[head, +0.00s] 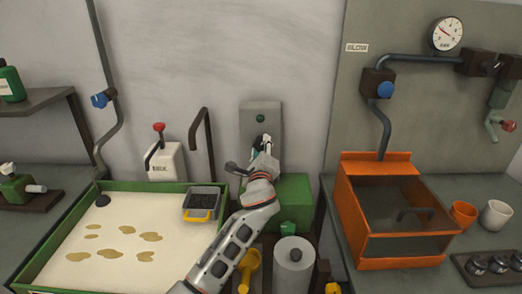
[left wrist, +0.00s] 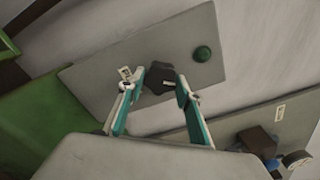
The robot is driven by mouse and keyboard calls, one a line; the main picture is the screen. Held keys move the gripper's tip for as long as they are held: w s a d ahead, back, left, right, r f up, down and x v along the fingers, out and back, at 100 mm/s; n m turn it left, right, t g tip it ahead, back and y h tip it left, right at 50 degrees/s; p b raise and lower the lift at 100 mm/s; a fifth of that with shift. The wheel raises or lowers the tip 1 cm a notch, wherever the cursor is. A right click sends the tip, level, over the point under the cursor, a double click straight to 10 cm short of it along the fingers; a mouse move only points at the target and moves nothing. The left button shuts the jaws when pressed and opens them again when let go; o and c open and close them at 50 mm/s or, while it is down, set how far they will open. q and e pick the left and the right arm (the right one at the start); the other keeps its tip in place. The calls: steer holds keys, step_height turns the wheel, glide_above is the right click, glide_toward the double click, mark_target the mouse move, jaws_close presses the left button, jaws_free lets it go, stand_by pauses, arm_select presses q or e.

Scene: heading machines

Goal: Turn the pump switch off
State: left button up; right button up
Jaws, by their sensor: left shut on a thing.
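The pump switch is a dark knob (left wrist: 158,78) on a grey panel (head: 262,108) fixed to the back wall. A round green button or lamp (left wrist: 202,54) sits on the same panel, above the knob in the head view (head: 260,118). My left gripper (head: 263,146) reaches up to the panel. In the left wrist view its fingers (left wrist: 158,86) are closed on the sides of the knob. In the head view the gripper hides most of the knob, and I cannot read its setting. My right gripper is in neither view.
A green box (head: 295,190) stands below the panel. A green-rimmed tray (head: 45,245) with brown spots is at left, with a white can (head: 165,162) behind it. An orange bin (head: 375,160) stands at right. A grey cylinder (head: 293,268) and yellow scoop (head: 250,265) are in front.

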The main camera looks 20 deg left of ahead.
arm_select(q)
steer(key=n, duration=0.2)
steer(key=shift+n+b, duration=0.4)
steer(key=n+b, duration=0.1)
steer(key=n, duration=0.2)
steer(key=shift+r+n, duration=0.1)
steer(key=shift+n, duration=0.5)
steer(key=o, duration=1.1)
